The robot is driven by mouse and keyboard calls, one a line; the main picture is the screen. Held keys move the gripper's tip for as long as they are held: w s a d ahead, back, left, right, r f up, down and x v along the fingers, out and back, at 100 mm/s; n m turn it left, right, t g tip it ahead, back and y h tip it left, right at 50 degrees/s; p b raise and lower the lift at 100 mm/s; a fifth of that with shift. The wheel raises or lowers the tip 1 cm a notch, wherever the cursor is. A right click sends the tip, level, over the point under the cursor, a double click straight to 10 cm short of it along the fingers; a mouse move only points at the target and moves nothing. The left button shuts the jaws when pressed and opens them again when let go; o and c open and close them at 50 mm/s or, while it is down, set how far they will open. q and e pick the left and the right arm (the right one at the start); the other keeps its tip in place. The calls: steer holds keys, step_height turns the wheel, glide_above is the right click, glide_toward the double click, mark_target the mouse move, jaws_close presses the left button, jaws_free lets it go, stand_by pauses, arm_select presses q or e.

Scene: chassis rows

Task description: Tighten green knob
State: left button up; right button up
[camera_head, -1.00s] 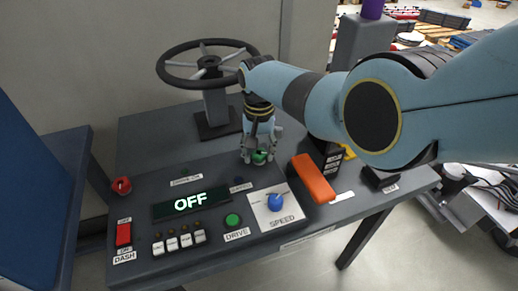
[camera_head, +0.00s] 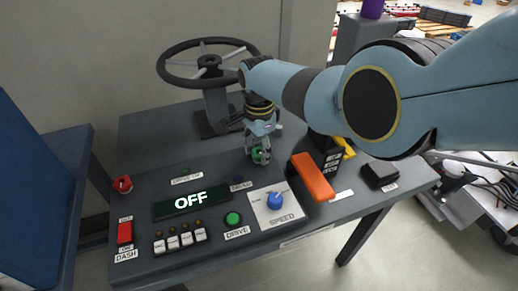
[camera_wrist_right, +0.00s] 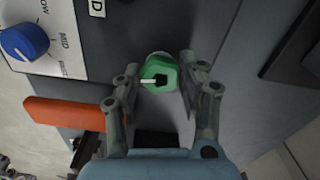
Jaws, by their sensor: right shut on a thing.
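The green knob (camera_head: 257,155) sits on the dark panel, in the middle of the head view, to the right of the small blue button. My right gripper (camera_head: 260,153) reaches down onto it from above. In the right wrist view the green knob (camera_wrist_right: 160,76) lies between the two fingertips of my right gripper (camera_wrist_right: 159,82), with a pale pointer mark on its face pointing left. The gripper is shut on the knob. My left gripper is in neither view.
An orange lever (camera_head: 314,178) stands close to the right of the gripper. The blue SPEED knob (camera_head: 274,201), green DRIVE button (camera_head: 233,219) and OFF display (camera_head: 193,200) are in front. A steering wheel (camera_head: 207,62) rises behind.

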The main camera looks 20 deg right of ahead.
mark_target(259, 151)
steer(key=shift+w+r+m, duration=0.2)
steer(key=shift+w+m, duration=0.05)
steer(key=shift+m, duration=0.55)
steer(key=o, duration=0.9)
steer(key=shift+o, duration=1.3)
steer(key=shift+s, duration=0.1)
steer(key=shift+f, duration=0.1)
step_height(259, 151, up, 12)
